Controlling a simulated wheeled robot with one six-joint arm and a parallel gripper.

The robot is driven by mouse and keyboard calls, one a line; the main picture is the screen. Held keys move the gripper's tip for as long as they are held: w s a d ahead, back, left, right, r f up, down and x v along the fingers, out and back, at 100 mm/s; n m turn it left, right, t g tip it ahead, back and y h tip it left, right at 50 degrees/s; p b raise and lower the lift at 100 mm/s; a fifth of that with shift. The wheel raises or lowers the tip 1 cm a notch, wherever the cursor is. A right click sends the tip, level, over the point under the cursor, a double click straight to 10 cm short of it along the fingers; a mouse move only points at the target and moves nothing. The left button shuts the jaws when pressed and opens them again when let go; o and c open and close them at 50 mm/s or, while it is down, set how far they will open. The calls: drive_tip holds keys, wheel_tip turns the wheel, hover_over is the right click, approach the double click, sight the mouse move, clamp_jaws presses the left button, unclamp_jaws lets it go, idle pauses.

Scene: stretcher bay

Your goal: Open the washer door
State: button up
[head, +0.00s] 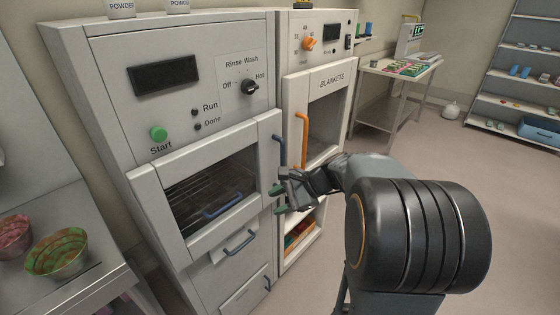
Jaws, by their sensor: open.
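The washer (95,120) is the pale cabinet at left centre, with a dark display, a green Start button and a Rinse Wash dial. Its door (178,247) has a white frame around a dark window, through which wire racks show. The door looks shut or nearly so. A vertical blue handle (278,150) is at the door's right edge. My gripper (279,200) is open and empty, with green fingertips pointing left toward the washer. It is just below the vertical handle and appears apart from it; the exact depth is hard to tell.
A blankets cabinet (320,82) with an orange handle (301,141) stands directly right of the washer. A counter with patterned bowls (57,254) is at left. A steel table (400,70) and shelves (520,75) are further back. The floor at right is clear.

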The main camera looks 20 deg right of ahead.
drive_tip(key=w+d+m+t+y, duration=0.2)
drive_tip(key=w+d+m+t, duration=0.35)
drive_tip(key=d, duration=0.25)
drive_tip(key=m+t+h+b, duration=0.1)
drive_tip(key=m+t, duration=0.4)
drive_tip(key=m, duration=0.2)
approach(283, 156)
drive_tip(key=shift+g, duration=0.25)
drive_tip(key=shift+w+d+f+p+x, duration=0.1)
drive_tip(key=shift+p+x, duration=0.1)
drive_tip(key=shift+x, duration=1.55)
drive_tip(key=shift+w+d+f+p+x, duration=0.1)
drive_tip(key=shift+p+x, duration=0.15)
drive_tip(key=shift+x, duration=1.5)
drive_tip(key=shift+w+d+p+x, duration=0.1)
drive_tip(key=shift+p+x, duration=0.1)
drive_tip(key=shift+x, duration=1.55)
clamp_jaws()
